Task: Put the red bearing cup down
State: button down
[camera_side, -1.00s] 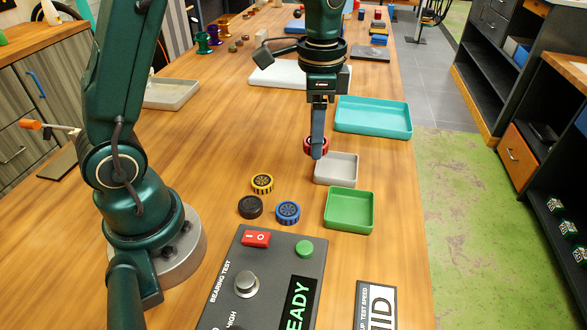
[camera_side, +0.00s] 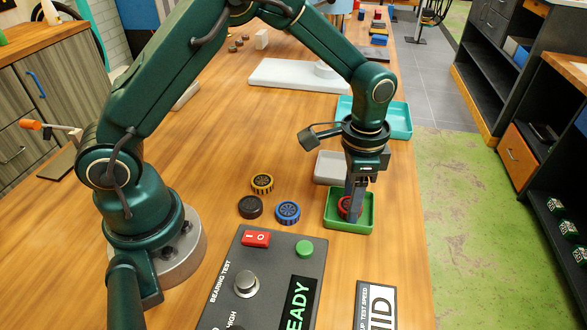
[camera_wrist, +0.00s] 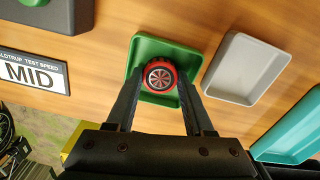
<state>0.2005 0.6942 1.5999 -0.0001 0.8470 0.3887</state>
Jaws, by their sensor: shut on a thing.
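The red bearing cup (camera_side: 344,206) is between the fingers of my gripper (camera_side: 353,207), at the green tray (camera_side: 351,229). In the wrist view the red cup (camera_wrist: 159,75) shows its round face with a spoked centre, between the fingertips of my gripper (camera_wrist: 159,82). The green tray (camera_wrist: 148,43) is behind it in that view. My gripper is shut on the cup and points down into the tray. I cannot tell whether the cup touches the tray floor.
A grey tray (camera_side: 327,167) and a teal tray (camera_side: 399,120) lie behind the green one. The bearing test box (camera_side: 262,280) is in front.

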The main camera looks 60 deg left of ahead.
jog(key=c, duration=0.6)
grip_release()
jog(key=shift+f, duration=0.1)
jog(key=shift+o, duration=0.2)
notch_tip(320, 180, up, 11)
jog(key=s+a+r+n+t, duration=0.3)
jog(key=s+a+r, duration=0.1)
jog(key=s+r, duration=0.25)
jog(key=s+a+f+n+t, duration=0.2)
jog(key=s+n, duration=0.1)
jog(key=s, duration=0.5)
jog(key=shift+s+a+f+n+t, duration=0.2)
jog(key=shift+s+f+n+t, duration=0.1)
jog(key=shift+n, duration=0.1)
